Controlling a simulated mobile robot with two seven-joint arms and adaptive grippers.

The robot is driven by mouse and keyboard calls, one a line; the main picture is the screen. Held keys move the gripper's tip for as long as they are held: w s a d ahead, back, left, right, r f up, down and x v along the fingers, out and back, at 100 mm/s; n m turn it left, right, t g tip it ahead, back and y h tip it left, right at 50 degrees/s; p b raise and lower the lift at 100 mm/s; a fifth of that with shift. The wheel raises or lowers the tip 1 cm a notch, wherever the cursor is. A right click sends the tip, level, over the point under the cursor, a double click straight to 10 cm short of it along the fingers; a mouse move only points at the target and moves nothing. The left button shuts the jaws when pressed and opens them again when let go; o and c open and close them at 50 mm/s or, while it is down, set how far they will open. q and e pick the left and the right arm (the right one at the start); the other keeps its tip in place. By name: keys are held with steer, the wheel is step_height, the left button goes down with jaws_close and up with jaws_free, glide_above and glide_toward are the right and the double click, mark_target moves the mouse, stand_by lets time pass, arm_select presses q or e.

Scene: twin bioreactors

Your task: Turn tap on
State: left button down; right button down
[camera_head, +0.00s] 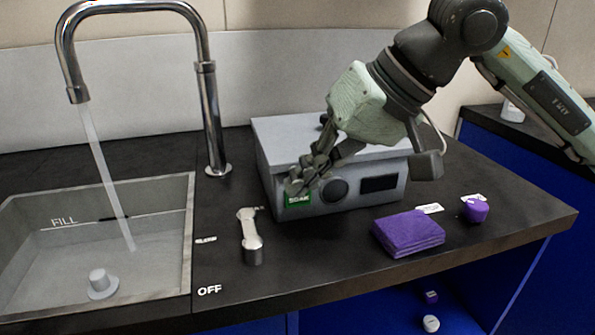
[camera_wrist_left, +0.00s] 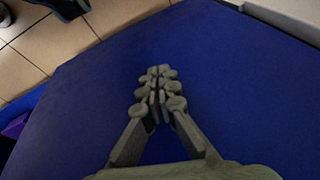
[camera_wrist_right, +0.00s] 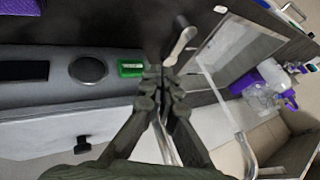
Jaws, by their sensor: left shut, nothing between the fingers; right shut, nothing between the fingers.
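The chrome tap (camera_head: 206,95) arches over the sink (camera_head: 160,225), and a stream of water (camera_head: 108,180) falls from its spout into the basin. A metal tap lever (camera_head: 249,236) stands on the counter right of the sink, near an "OFF" label (camera_head: 209,290); it also shows in the right wrist view (camera_wrist_right: 181,42). My right gripper (camera_head: 296,185) is shut and empty in front of the grey box, by its green label, right of the lever and apart from it. My left gripper (camera_wrist_left: 158,75) is shut and empty in front of a blue surface; it is outside the head view.
The grey box (camera_head: 290,140) with a dark knob and a green label (camera_head: 298,199) stands behind the lever. A folded purple cloth (camera_head: 408,233) and a purple cap (camera_head: 475,210) lie to the right. A stopper (camera_head: 101,283) stands in the sink. The front counter between lever and cloth is clear.

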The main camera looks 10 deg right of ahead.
mark_target(254, 219)
arm_select(q)
steer(key=shift+f+p, duration=0.3)
steer(key=shift+f, duration=0.4)
arm_select(e)
steer(key=x, duration=0.7)
steer(key=shift+w+a+f, duration=0.1)
steer(key=shift+a+f, duration=0.1)
steer(key=shift+f, duration=0.05)
steer(key=shift+a+n+b, duration=0.4)
steer(key=shift+a+b, duration=0.15)
steer(key=shift+b, duration=0.55)
arm_select(q)
step_height(254, 219, up, 5)
steer(key=shift+a+f, duration=0.1)
steer(key=shift+f, duration=0.1)
arm_select(e)
steer(key=shift+r, duration=0.1)
